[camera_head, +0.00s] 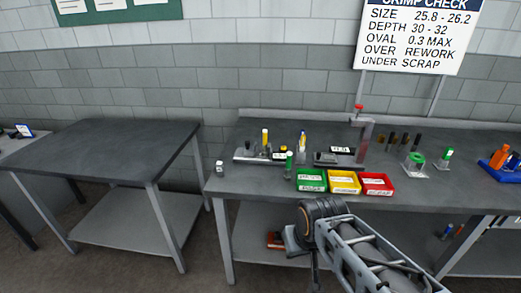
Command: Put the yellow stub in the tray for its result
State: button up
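A small upright item with a yellow upper part (265,137) stands on a grey gauge-like fixture at the left of the long bench. A second item with yellow (302,141) stands to its right; I cannot tell which is the yellow stub. A green tray (311,187), a yellow tray (344,189) and a red tray (378,191) stand in a row at the bench's front edge. Their labels are too small to read. My gripper (298,246) hangs in front of the bench, apart from the stubs and trays. Its fingers are not clear.
A wall sign (415,35) gives size 25.8-26.2, depth 30-32, oval 0.3 max, over rework, under scrap. A press-like stand (364,138) and a small display (340,150) stand behind the trays. A blue bin (497,164) is at right. The left table (110,145) is bare.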

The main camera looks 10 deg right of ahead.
aim_at(335, 183)
jog(key=u, duration=0.7)
jog(key=i, duration=0.95)
jog(key=z, duration=0.05)
